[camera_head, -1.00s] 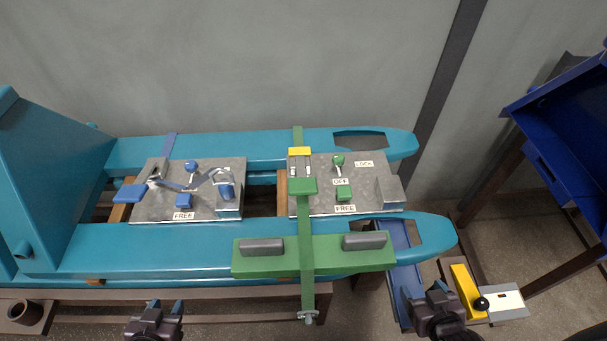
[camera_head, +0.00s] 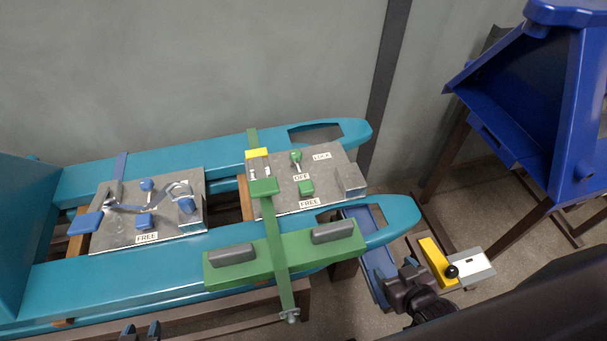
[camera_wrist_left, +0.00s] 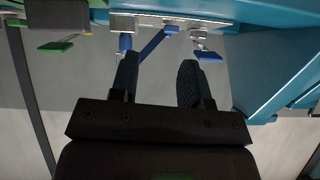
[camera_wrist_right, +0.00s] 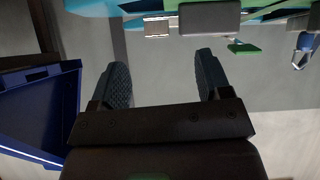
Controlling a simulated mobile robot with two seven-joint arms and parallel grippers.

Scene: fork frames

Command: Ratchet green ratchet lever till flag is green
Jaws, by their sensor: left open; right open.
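A long green ratchet lever bar (camera_head: 275,240) crosses the teal frame and a grey plate (camera_head: 325,190). A green crosspiece (camera_head: 285,250) with two grey pads lies beneath it. A yellow piece (camera_head: 257,153) sits near the bar's far end. The plate carries a green knob (camera_head: 295,156) and a green block (camera_head: 306,187), with labels LOCK, OFF and FREE. I cannot tell which piece is the flag. My left gripper (camera_head: 141,330) is open and empty at the bottom edge. My right gripper (camera_head: 403,277) is open and empty, right of the crosspiece and apart from it.
A second grey plate (camera_head: 110,233) with blue levers stands to the left on the teal frame (camera_head: 130,275). A yellow block (camera_head: 434,262) with a black knob is close beside my right gripper.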

